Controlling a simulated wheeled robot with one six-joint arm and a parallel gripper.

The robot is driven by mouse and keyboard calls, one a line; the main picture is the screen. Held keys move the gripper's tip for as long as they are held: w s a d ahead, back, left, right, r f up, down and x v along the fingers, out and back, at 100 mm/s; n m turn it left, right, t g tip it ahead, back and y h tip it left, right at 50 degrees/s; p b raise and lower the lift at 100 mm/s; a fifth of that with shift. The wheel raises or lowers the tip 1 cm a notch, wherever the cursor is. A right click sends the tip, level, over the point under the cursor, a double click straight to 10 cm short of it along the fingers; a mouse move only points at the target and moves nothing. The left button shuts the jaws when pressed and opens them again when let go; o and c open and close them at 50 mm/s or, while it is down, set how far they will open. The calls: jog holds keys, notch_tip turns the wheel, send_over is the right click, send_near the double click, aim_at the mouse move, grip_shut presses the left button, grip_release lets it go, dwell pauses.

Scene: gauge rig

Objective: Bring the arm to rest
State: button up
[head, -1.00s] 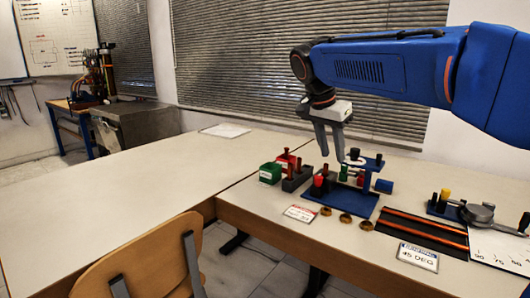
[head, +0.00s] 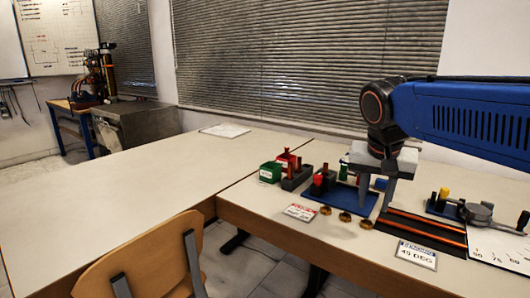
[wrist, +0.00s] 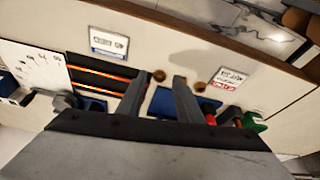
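My gripper (head: 374,200) points down over the right-hand table, in front of the right part of the blue rig base (head: 338,200). In the wrist view my gripper (wrist: 162,77) shows two grey fingers spread apart with nothing held between them. The fingers appear above the table, but their exact height is hard to tell. My blue arm comes in from the right. My wrist and fingers hide part of the rig behind them.
Green and red bins (head: 270,172) and a grey block with pegs (head: 297,178) stand left of the rig. Brass rings (head: 344,217) lie in front. A black tray with orange rods (head: 425,228), a label card (head: 416,255) and a protractor gauge (head: 478,213) lie right. The left table is mostly clear.

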jog(key=s+d+f+n+y, duration=0.1)
jog(key=s+f+n, duration=0.1)
jog(key=s+f, duration=0.6)
jog(key=s+d+f+n+t, duration=0.1)
jog(key=s+d+f+n, duration=0.1)
jog(key=s+f, duration=0.6)
jog(key=shift+s+n+y, duration=0.4)
jog(key=shift+s+n, duration=0.05)
jog(key=shift+n, duration=0.25)
dwell(0.5)
